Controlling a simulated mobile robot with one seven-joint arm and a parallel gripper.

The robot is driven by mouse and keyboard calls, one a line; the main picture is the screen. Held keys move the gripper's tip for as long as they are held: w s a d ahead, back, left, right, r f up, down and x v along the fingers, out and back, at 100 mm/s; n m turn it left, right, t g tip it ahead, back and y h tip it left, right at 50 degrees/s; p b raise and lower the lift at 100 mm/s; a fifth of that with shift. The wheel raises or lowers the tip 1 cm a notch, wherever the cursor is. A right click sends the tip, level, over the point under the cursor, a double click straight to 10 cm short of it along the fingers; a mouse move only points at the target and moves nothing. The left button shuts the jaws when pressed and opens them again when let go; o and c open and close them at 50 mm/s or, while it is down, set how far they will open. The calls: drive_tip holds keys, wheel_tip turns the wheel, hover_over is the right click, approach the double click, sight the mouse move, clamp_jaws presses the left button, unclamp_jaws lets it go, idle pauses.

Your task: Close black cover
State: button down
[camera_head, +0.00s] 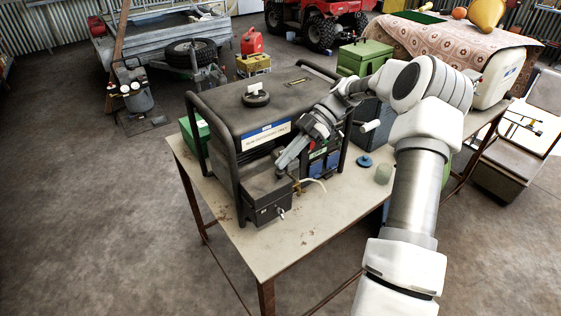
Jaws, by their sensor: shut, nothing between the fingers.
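A black-framed generator (262,115) stands on a pale worktable (290,243). A small black box with a dark cover (258,190) sits low on the generator's near left side. I cannot tell whether this is the black cover meant, or how far it is shut. My gripper (281,172) is shut and empty, with its tips at the right upper edge of this box. Whether the tips touch the box cannot be told. My wrist hides part of the generator's front panel.
A blue round cap (365,161) and a greenish cylinder (383,174) stand on the table right of the generator. A green box (365,57) and a cloth-covered item (440,45) are behind. The table's near right surface is mostly clear.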

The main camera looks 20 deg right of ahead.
drive_tip(key=shift+d+f+b, duration=0.5)
drive_tip(key=shift+f+b, duration=0.05)
drive_tip(key=shift+f, duration=0.25)
